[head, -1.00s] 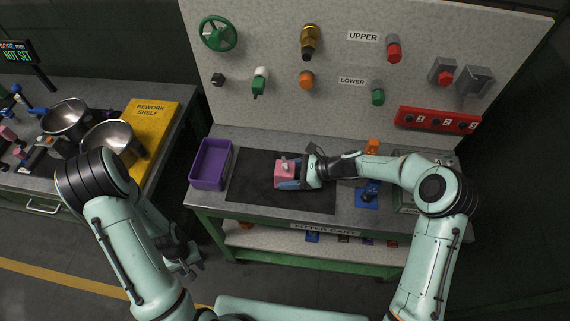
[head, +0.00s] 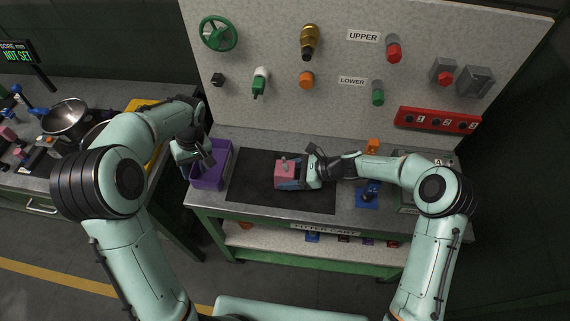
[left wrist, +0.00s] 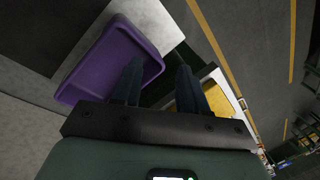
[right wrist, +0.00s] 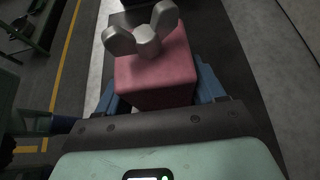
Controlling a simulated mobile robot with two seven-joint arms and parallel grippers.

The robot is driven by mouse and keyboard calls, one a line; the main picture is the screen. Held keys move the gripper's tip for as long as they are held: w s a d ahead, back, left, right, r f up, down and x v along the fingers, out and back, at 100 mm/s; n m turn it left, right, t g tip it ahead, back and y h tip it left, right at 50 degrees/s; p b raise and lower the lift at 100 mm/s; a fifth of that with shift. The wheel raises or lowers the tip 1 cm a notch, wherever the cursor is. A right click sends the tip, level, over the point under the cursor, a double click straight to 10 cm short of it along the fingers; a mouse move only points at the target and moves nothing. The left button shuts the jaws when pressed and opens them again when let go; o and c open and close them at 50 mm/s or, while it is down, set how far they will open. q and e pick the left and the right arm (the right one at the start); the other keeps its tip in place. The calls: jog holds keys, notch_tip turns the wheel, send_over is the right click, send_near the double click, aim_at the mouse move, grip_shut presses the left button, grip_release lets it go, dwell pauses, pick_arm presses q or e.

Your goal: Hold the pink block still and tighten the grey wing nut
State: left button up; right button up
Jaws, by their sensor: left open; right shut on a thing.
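The pink block (head: 285,174) sits on the dark mat of the bench. It also shows in the right wrist view (right wrist: 155,80), with the grey wing nut (right wrist: 146,38) on its top, wings spread to both sides. In the head view the wing nut (head: 284,161) is small on top of the block. My right gripper (head: 291,183) is shut on the pink block, its blue fingers on either side. My left gripper (head: 204,163) is open and empty over the purple bin; in the left wrist view its fingers (left wrist: 158,85) stand apart with nothing between them.
The purple bin (head: 225,160) stands at the left end of the bench. The dark mat (head: 250,183) is clear left of the block. A blue fixture (head: 368,195) lies right of the mat. A board with valves and knobs (head: 270,60) rises behind.

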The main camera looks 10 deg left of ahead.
pick_arm(q)
jog(key=w+d+r+m+t, duration=0.1)
jog(key=w+d+r, duration=0.15)
jog(key=d, duration=0.35)
jog(key=w+d+r+m, duration=0.1)
jog(key=w+d+r, duration=0.15)
jog(key=d, duration=0.35)
jog(key=m+h, duration=0.1)
jog(key=h, duration=0.1)
send_near(285, 164)
jog(key=shift+t, duration=0.3)
jog(key=shift+s+d+f, duration=0.1)
jog(key=shift+s+f, duration=0.05)
jog(key=shift+f, duration=1.9)
jog(key=shift+s+f, duration=0.15)
jog(key=shift+f, duration=1.9)
jog(key=shift+r, duration=1.55)
